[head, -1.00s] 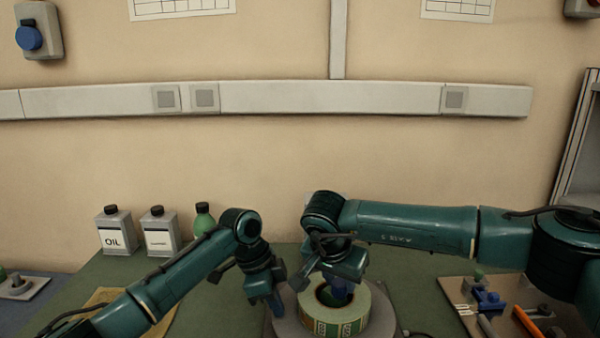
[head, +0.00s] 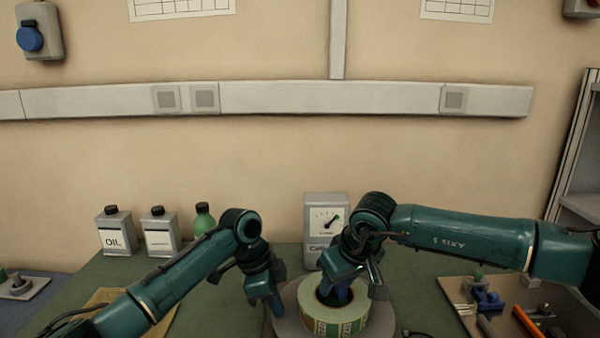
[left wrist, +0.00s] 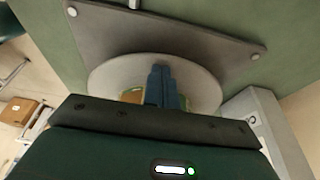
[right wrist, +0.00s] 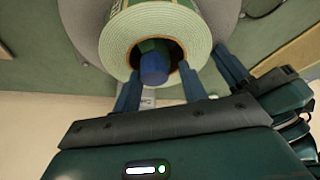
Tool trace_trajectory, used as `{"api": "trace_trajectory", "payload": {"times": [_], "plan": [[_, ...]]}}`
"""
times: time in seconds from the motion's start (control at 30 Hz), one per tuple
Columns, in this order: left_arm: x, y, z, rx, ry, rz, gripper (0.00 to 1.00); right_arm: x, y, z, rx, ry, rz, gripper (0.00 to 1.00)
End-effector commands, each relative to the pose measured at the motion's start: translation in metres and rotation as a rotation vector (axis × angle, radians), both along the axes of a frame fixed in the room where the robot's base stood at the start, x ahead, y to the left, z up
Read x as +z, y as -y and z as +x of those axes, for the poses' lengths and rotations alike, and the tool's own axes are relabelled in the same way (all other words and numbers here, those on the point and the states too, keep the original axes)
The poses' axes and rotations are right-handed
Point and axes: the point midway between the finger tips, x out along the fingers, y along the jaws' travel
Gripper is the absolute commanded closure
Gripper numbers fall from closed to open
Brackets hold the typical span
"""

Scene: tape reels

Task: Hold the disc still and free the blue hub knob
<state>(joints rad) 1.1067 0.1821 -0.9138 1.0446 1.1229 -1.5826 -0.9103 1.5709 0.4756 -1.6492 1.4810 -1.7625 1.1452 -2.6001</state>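The grey disc (head: 285,322) sits on a grey base plate (left wrist: 195,32). On the disc stands a pale green tape roll (right wrist: 118,50) with a printed side (head: 330,327). The blue hub knob (right wrist: 153,68) sits in the roll's opening. My right gripper (right wrist: 160,78) is over the opening, its fingers apart with one on each side of the knob; a gap shows around the knob. My left gripper (left wrist: 166,68) has its fingers together, tips down at the disc near its left rim. I cannot see anything between them. It also shows left of the roll in the head view (head: 277,308).
A grey dial box (head: 326,225) stands behind the disc. Two cans (head: 115,235) and a green bottle (head: 204,222) stand at the back left. A tool board (head: 500,300) with blue and orange tools lies at right. The green bench between bottle and disc is mostly clear.

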Motion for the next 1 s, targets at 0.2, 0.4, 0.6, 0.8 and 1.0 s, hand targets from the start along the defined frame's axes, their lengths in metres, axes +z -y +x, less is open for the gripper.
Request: {"api": "trace_trajectory", "payload": {"times": [0.2, 0.4, 0.6, 0.8, 1.0], "plan": [[-0.008, -0.002, -0.003, -0.001, -0.012, 0.009, 1.0, 0.001, -0.001, 0.0, -0.001, 0.002, 0.003, 0.6], [-0.008, -0.002, -0.003, 0.0, -0.013, 0.01, 1.0, 0.017, 0.0, 0.001, -0.002, 0.005, 0.003, 0.6], [-0.008, -0.002, -0.003, 0.001, -0.013, 0.011, 1.0, 0.045, 0.0, 0.002, -0.003, 0.006, 0.002, 0.6], [-0.008, -0.003, -0.002, 0.001, -0.013, 0.011, 1.0, 0.051, 0.001, 0.001, -0.004, 0.003, 0.0, 0.6], [-0.006, -0.003, -0.002, 0.002, -0.013, 0.011, 1.0, 0.053, 0.001, 0.001, -0.005, 0.004, 0.0, 0.6]]}}
